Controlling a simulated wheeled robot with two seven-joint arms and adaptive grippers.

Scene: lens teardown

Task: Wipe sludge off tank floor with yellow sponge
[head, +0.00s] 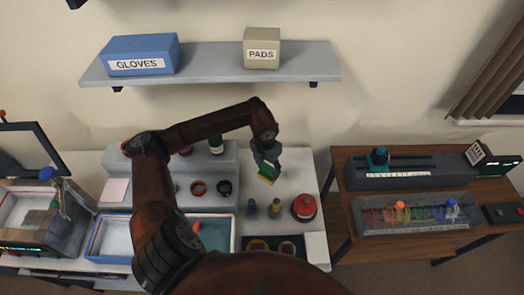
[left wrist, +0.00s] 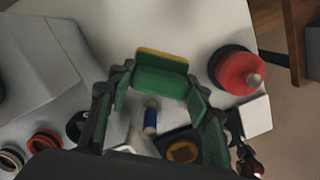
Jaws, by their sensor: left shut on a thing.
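My left gripper (head: 267,166) is shut on the yellow sponge (head: 268,173), which has a green layer. It holds the sponge at the right part of the white bench, right of the grey stepped stand. In the left wrist view the sponge (left wrist: 160,62) spans the space between the fingertips, its yellow edge facing away. A blue-rimmed tray (head: 234,240) with a turquoise inside is at the front of the bench, partly hidden by my left arm. An open tank-like box (head: 15,235) stands at the far left. I cannot make out sludge. My right gripper is not in view.
A red round-topped object (head: 303,207) stands right of the sponge. Small bottles (head: 274,209) stand below it in the picture. The stepped stand (head: 230,158) holds jars and rings. A shelf (head: 210,68) with boxes hangs above. A brown table (head: 340,190) stands right.

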